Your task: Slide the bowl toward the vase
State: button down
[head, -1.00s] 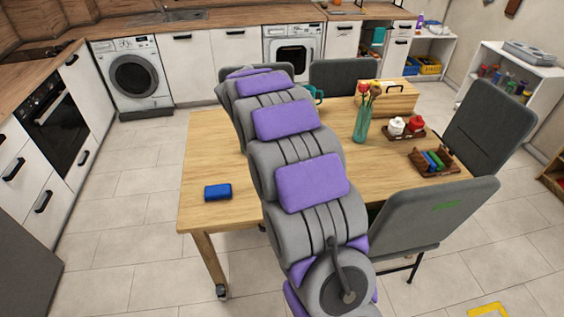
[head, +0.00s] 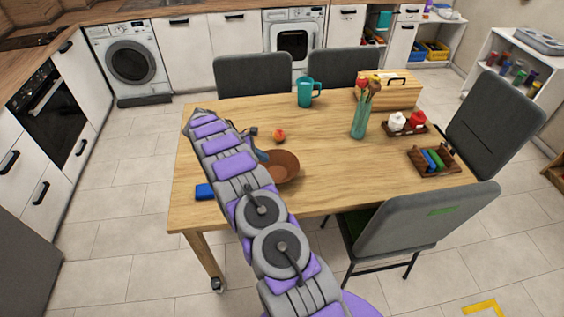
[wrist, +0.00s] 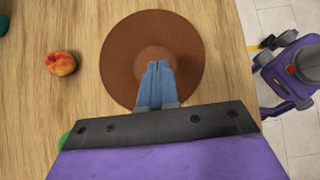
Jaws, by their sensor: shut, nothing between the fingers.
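The brown bowl (head: 287,167) sits on the wooden table, partly hidden behind my arm in the head view. The glass vase (head: 360,122) with red flowers stands to the right of the bowl and farther back, with bare table between them. My gripper (head: 264,157) is at the bowl's left side in the head view. In the wrist view, the blue fingers (wrist: 156,68) are together and empty, with their tips over the inside of the bowl (wrist: 122,65). I cannot tell whether they touch it.
A peach-like fruit (head: 279,135) lies just behind the bowl. A teal mug (head: 305,93), a wooden box (head: 395,93), a tray with red and white pots (head: 405,128) and a small rack (head: 433,162) stand farther off. A blue block (head: 205,191) lies left of my arm.

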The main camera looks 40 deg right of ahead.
aim_at(295, 169)
jog(key=b+x, duration=0.2)
jog(key=x, duration=0.8)
jog(key=shift+f, duration=0.15)
jog(key=shift+s+d+b, duration=0.3)
jog(key=shift+d, duration=0.25)
jog(key=shift+s+d+b, duration=0.25)
jog(key=shift+d+b, duration=0.05)
jog(key=shift+d, duration=0.2)
jog(key=shift+s+d, duration=0.3)
jog(key=shift+s, duration=0.1)
jog(key=shift+d, duration=0.2)
jog(key=s+d+p, duration=0.2)
jog(key=s+d, duration=0.2)
jog(key=d, duration=0.2)
jog(key=s+d+p, duration=0.3)
jog(key=d, duration=0.3)
jog(key=s+d+p, duration=0.3)
jog(key=s+d, duration=0.1)
jog(key=d, duration=0.3)
jog(key=shift+s+d, duration=0.1)
jog(key=shift+s, duration=0.2)
